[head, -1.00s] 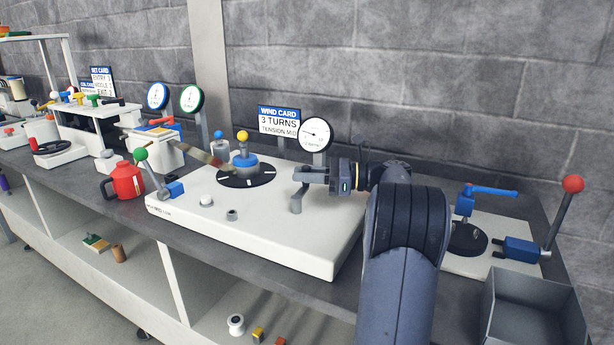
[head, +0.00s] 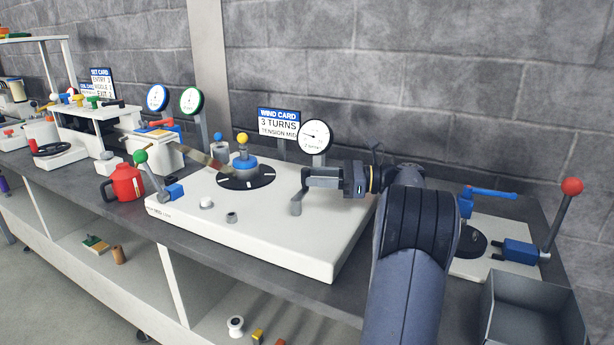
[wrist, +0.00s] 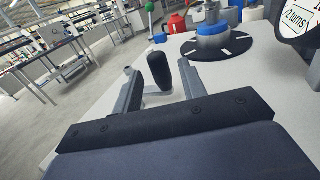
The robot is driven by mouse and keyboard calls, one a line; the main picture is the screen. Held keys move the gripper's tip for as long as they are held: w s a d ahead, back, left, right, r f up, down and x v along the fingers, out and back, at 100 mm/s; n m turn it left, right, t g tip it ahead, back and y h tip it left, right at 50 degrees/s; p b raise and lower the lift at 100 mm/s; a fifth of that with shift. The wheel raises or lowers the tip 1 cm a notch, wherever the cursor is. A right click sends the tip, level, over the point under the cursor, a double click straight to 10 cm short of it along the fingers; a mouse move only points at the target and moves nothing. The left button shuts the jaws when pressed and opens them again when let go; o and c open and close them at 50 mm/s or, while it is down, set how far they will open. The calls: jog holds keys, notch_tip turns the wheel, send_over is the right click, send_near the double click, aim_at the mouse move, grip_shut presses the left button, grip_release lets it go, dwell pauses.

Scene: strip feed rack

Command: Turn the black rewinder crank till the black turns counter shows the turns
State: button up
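The black crank handle (wrist: 158,69) stands upright between the two fingers of my gripper (wrist: 157,72) in the wrist view. Gaps show on both sides, so the gripper is open around it. The grey crank arm (head: 297,205) shows below my gripper (head: 308,178) in the head view; the handle itself is hidden there. The black-rimmed turns counter (head: 315,136) stands behind the gripper, with a white face and a needle; its reading is too small to tell. It is partly cut off in the wrist view (wrist: 300,22). The wind card (head: 279,122) reads 3 turns, tension mid.
The white rewinder base (head: 270,235) carries a black disc with a blue hub (head: 243,165) and a green-knobbed lever (head: 141,157). A red pot (head: 126,183) stands left. A grey bin (head: 530,310) and a red-knobbed lever (head: 571,187) are at right.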

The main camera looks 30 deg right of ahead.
jog(key=v, duration=0.7)
jog(key=shift+s+d+p, duration=0.15)
jog(key=shift+d+p, duration=0.1)
jog(key=shift+p, duration=0.05)
